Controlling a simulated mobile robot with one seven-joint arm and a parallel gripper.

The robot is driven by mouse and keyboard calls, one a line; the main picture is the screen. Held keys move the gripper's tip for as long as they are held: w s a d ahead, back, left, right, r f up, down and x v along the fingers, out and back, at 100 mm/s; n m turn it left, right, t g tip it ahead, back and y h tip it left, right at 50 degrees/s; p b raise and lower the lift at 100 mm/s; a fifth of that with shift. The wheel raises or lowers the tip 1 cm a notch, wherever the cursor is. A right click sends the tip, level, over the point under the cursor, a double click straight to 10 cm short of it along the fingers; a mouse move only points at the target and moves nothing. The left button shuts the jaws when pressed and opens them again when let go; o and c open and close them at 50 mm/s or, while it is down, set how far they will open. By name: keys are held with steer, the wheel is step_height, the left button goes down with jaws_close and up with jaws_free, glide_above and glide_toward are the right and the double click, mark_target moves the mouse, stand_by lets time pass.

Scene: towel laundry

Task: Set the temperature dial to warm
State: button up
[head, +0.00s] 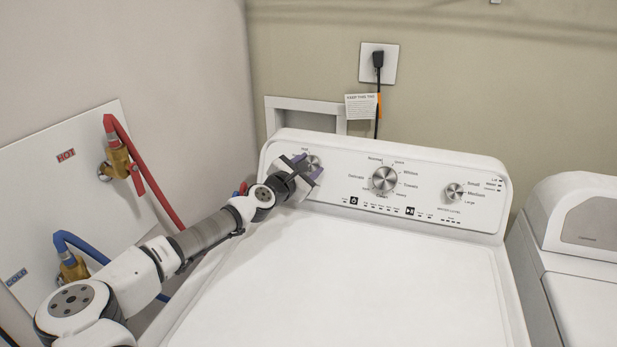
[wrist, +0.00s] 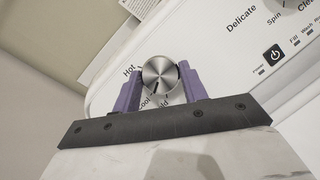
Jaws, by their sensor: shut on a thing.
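The temperature dial (wrist: 160,73) is a round silver knob on the washer's white control panel. Around it I read "Hot" at the upper left, "Cool" at the lower left and part of "Cold" below; a "Warm" label is not readable. A dark mark on the knob points down, near "Cool". My gripper (wrist: 158,86) has its purple fingers on either side of the knob and is shut on it. In the head view, my gripper (head: 314,170) reaches the panel's left end and partly covers the dial (head: 313,160).
A large cycle dial (head: 384,179) and a smaller load-size dial (head: 454,192) sit farther right on the panel. The washer lid (head: 350,270) is clear. Red hose (head: 143,170) and blue hose (head: 80,243) run at the left wall. Another white appliance (head: 580,250) stands at the right.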

steer(key=m+g+b, duration=0.1)
steer(key=m+b, duration=0.2)
steer(key=b, duration=0.1)
steer(key=m+g+h+b, duration=0.1)
steer(key=m+b, duration=0.1)
steer(key=shift+w+a+f+m+g, duration=0.1)
steer(key=shift+f+m+g, duration=0.2)
steer(key=m+g+b, duration=0.1)
steer(key=m+b, duration=0.1)
steer(key=r+m+g+b, duration=0.1)
steer(key=m+b, duration=0.1)
steer(key=m, duration=0.1)
steer(key=shift+m, duration=0.3)
steer(key=o, duration=1)
steer(key=shift+c, duration=0.2)
steer(key=shift+a, duration=0.1)
steer(key=b+v, duration=0.3)
steer(key=v, duration=1)
steer(key=shift+a+r, duration=0.2)
steer(key=shift+r, duration=0.1)
